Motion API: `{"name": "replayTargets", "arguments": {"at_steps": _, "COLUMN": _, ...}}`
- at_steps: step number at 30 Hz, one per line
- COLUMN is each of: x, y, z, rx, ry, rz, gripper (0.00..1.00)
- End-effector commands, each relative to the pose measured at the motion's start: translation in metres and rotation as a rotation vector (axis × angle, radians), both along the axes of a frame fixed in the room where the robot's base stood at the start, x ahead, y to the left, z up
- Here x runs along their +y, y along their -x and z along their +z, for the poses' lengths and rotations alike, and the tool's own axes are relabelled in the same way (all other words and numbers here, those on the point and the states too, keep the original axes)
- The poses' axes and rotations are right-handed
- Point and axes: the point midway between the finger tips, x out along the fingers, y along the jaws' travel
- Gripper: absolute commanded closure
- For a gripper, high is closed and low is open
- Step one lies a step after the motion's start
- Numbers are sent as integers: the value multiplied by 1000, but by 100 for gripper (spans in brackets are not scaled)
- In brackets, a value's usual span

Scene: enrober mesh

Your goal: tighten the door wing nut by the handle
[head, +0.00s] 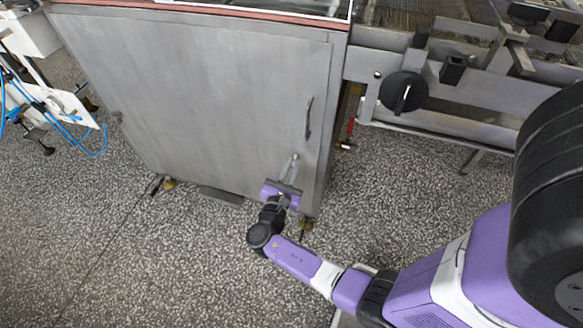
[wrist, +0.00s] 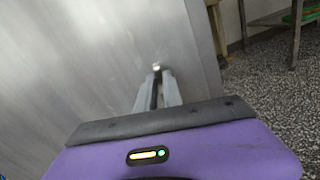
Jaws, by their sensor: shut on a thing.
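The metal door (head: 200,95) of the machine cabinet is closed, with a dark handle (head: 308,118) near its right edge. My gripper (head: 294,158) is at the door face below the handle. In the wrist view its two fingers (wrist: 157,75) are close together and reach to the door panel (wrist: 80,60). They are shut on the wing nut (wrist: 156,66), of which only a small bright bit shows at the fingertips. The rest of the nut is hidden by the fingers, so its angle and seating cannot be told.
A black knob (head: 403,92) sits on the machine frame right of the door. A red-handled valve (head: 350,127) is beside the door's right edge. A white stand with blue hoses (head: 75,120) is at the left. Speckled floor (head: 150,270) is open in front.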

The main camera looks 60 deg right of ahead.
Motion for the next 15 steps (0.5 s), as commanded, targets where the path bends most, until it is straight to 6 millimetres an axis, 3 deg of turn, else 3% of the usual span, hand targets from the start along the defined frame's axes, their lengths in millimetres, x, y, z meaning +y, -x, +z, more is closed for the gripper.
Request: {"name": "replayTargets", "arguments": {"at_steps": 15, "x": 0, "y": 3, "z": -5, "rx": -477, "ry": -67, "rz": -1, "gripper": 100}}
